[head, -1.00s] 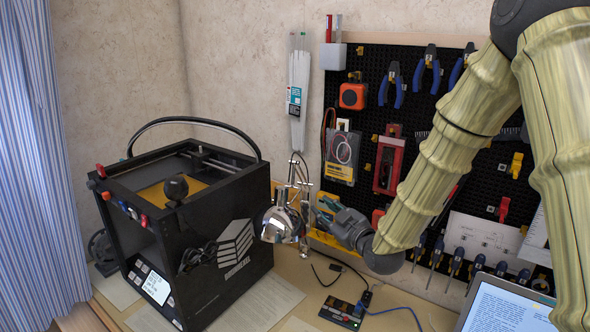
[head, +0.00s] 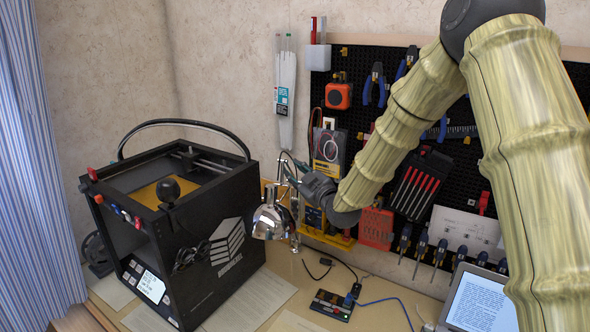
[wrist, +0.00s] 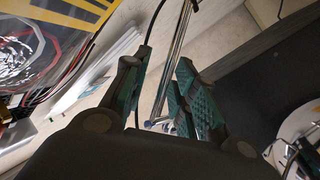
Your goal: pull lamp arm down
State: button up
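The chrome lamp (head: 272,221) hangs its shiny round head beside the printer's right side in the head view. Its thin arm rises above the head. My gripper (head: 288,172) reaches in from the right at the upper part of this arm. In the wrist view the lamp arm (wrist: 174,62) shows as slanted chrome rods between the two green-padded fingers. My gripper (wrist: 160,62) is open there, with a visible gap between the left finger and the rods. The rods' lower end is partly hidden behind the right finger. I cannot tell whether that finger touches them.
A black 3D printer (head: 190,265) stands left of the lamp. A pegboard (head: 455,110) with hanging tools is behind my arm. A laptop (head: 482,300) and a small device with cables (head: 332,305) are on the desk. White zip ties (head: 286,95) hang above the lamp.

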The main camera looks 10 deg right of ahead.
jog(key=w+f, duration=0.3)
jog(key=w, duration=0.2)
jog(key=shift+w+a+f, duration=0.15)
jog(key=shift+w+f, duration=0.15)
jog(key=shift+w, duration=0.05)
jog(key=s+r, duration=0.2)
jog(key=shift+s, duration=0.4)
grip_shut()
jog(key=shift+w+f, duration=0.35)
jog(key=shift+w, duration=0.15)
